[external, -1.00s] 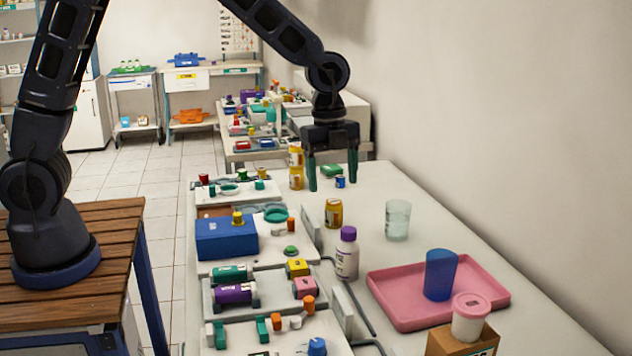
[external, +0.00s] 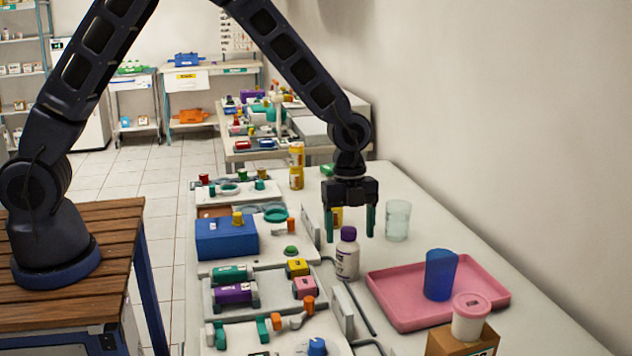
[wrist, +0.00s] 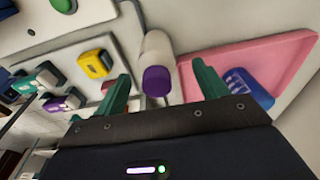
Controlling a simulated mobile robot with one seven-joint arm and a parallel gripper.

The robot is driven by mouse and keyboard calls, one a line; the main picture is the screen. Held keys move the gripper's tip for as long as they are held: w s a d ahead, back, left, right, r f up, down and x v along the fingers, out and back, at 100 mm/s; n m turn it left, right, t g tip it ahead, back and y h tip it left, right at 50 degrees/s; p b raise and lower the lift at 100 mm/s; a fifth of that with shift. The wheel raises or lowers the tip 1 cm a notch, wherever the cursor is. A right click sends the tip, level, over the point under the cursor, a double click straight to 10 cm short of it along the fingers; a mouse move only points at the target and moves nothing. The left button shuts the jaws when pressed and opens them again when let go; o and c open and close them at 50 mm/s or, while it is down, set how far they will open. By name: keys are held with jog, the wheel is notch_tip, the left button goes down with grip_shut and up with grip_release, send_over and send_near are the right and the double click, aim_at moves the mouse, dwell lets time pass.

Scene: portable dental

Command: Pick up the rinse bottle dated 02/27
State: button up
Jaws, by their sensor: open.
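A white bottle with a purple cap (external: 346,258) stands upright on the white table, left of the pink tray. Its label is too small to read a date. In the wrist view the same white bottle (wrist: 156,50) shows between the fingers, cap towards me. My gripper (external: 350,234) points down, open and empty, with its fingertips around the height of the cap. In the wrist view my gripper (wrist: 160,80) has one green finger on each side of the bottle. Two stacked yellow containers (external: 296,167) stand farther back, and another yellow one (external: 337,215) is partly hidden behind my gripper.
A pink tray (external: 391,311) holds a blue cup (external: 440,274). A clear cup (external: 397,220) stands behind it. A blue box (external: 226,238) and dental trays with several small parts lie left of the bottle.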

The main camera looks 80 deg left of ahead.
aim_at(348, 249)
jog(key=f, duration=0.4)
jog(key=shift+s+d, duration=0.25)
jog(key=shift+s, duration=0.05)
jog(key=shift+f, duration=0.5)
jog(key=c, duration=1.2)
jog(key=shift+o, duration=0.2)
